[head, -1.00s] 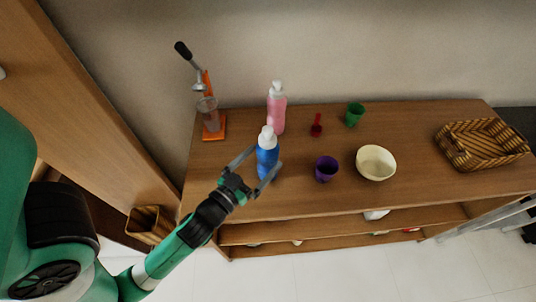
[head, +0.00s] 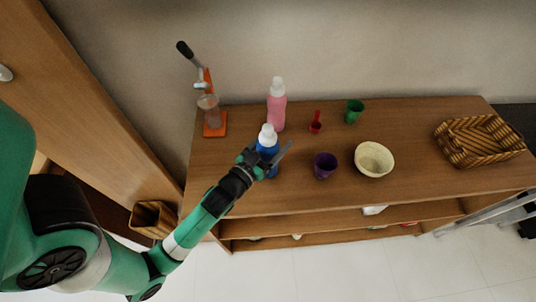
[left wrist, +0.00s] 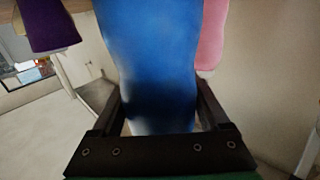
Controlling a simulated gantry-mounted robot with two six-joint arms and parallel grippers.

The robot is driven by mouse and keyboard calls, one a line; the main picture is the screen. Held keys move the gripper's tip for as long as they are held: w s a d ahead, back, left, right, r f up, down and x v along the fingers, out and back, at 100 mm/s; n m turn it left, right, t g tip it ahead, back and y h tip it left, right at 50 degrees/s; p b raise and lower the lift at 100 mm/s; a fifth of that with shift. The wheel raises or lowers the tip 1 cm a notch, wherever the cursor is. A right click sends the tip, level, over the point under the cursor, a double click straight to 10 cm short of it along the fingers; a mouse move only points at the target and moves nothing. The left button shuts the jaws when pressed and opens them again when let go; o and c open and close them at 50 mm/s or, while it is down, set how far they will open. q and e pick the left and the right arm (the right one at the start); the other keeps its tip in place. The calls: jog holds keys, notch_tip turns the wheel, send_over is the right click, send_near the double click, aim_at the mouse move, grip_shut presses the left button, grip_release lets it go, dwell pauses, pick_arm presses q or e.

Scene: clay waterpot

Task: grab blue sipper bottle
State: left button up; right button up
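The blue sipper bottle (head: 267,153) with a white top stands upright near the front left of the wooden counter. My left gripper (head: 272,150) is at the bottle, with its fingers spread to either side and one finger showing right of it. In the left wrist view, the blue body (left wrist: 155,60) fills the space between the two dark fingers, with narrow light gaps near their bases. Whether the fingertips touch the bottle is unclear. The bottle's lower part is partly hidden by the gripper in the head view. My right gripper is not in view.
A pink bottle (head: 277,105) stands just behind. A purple cup (head: 325,166) and cream bowl (head: 374,160) are to the right. A red scoop (head: 316,123), green cup (head: 355,111), orange juicer (head: 214,124) and woven basket (head: 480,143) share the counter (head: 420,170).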

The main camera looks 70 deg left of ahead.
pick_arm(q)
grip_shut()
jog(key=shift+r, duration=0.1)
